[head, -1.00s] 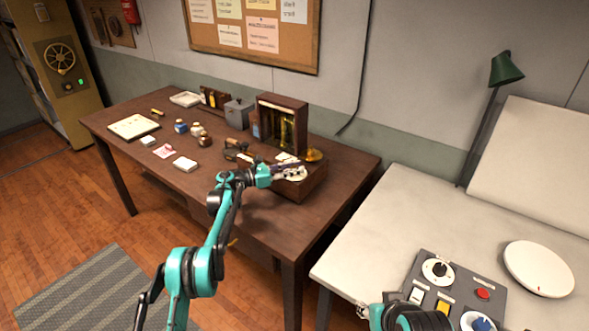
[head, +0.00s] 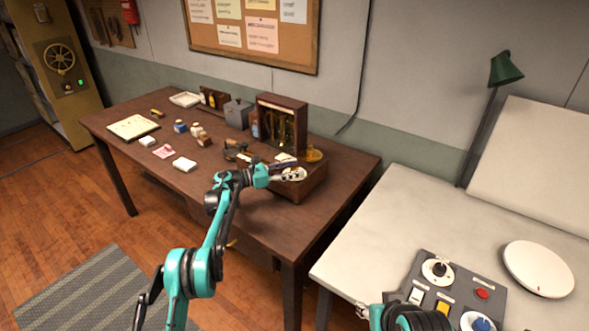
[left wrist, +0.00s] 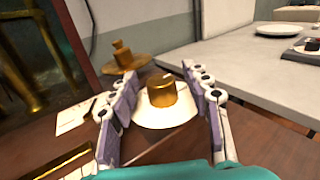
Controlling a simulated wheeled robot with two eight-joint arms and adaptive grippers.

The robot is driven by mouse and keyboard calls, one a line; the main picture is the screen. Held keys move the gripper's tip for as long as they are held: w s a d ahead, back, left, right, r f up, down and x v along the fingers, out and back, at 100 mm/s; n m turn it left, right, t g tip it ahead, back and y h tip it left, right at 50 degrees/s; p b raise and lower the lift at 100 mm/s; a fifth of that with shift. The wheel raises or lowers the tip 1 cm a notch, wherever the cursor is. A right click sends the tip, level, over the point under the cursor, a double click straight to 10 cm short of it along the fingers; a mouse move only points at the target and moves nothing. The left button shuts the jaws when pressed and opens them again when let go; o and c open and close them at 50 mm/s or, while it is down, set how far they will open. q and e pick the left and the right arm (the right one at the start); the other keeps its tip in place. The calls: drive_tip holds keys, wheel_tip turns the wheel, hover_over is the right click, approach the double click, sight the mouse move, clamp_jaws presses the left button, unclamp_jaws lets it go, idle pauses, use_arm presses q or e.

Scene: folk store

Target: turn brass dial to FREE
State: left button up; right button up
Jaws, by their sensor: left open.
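The brass dial (left wrist: 162,92) stands on a pale, round dial plate (left wrist: 150,120) in the left wrist view, with a light pointer mark at its top right edge. My left gripper (left wrist: 163,108) is open, with one purple-padded finger on each side of the dial and a gap to each. In the head view my left gripper (head: 292,173) is over the wooden box (head: 303,190) at the right part of the desk and hides most of the dial. No lettering on the plate is readable.
A wooden cabinet with brass parts (head: 283,120) stands just behind the dial. A brass piece (left wrist: 122,58) stands beyond it. Several small jars and papers lie on the dark desk (head: 250,215). A pale table (head: 365,235) with a control panel (head: 455,290) is at right.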

use_arm(q)
drive_tip(key=v, duration=1.1)
drive_tip(key=shift+a, duration=0.2)
drive_tip(key=shift+r, duration=0.1)
